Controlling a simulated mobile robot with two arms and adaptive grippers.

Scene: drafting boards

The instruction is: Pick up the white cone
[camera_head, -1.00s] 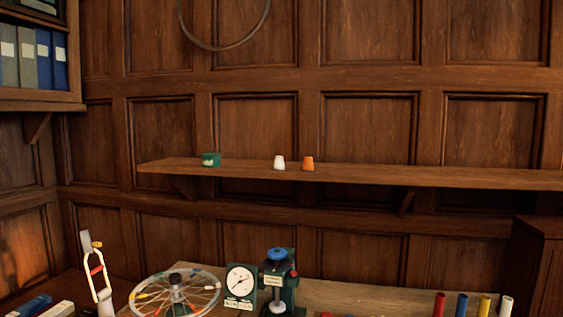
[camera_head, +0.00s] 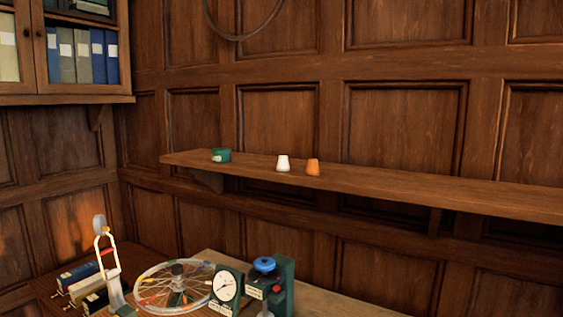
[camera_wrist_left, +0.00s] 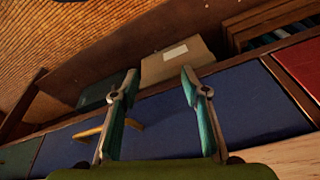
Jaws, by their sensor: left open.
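The white cone (camera_head: 283,163) stands upright on the long wooden wall shelf (camera_head: 420,195). A green round container (camera_head: 221,155) is to its left and an orange cone (camera_head: 313,167) is close on its right, with a small gap. In the left wrist view my left gripper (camera_wrist_left: 160,75) is open, with nothing between its fingers. That view shows blue panels and boxes, and the white cone is not in it. Neither gripper shows in the head view.
Below the shelf, a bench holds a spoked wheel (camera_head: 172,287), a dial gauge (camera_head: 226,290), a green device with a blue knob (camera_head: 268,280) and a white-framed stand (camera_head: 108,265). A cabinet with binders (camera_head: 82,55) hangs at the upper left. The shelf's right part is clear.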

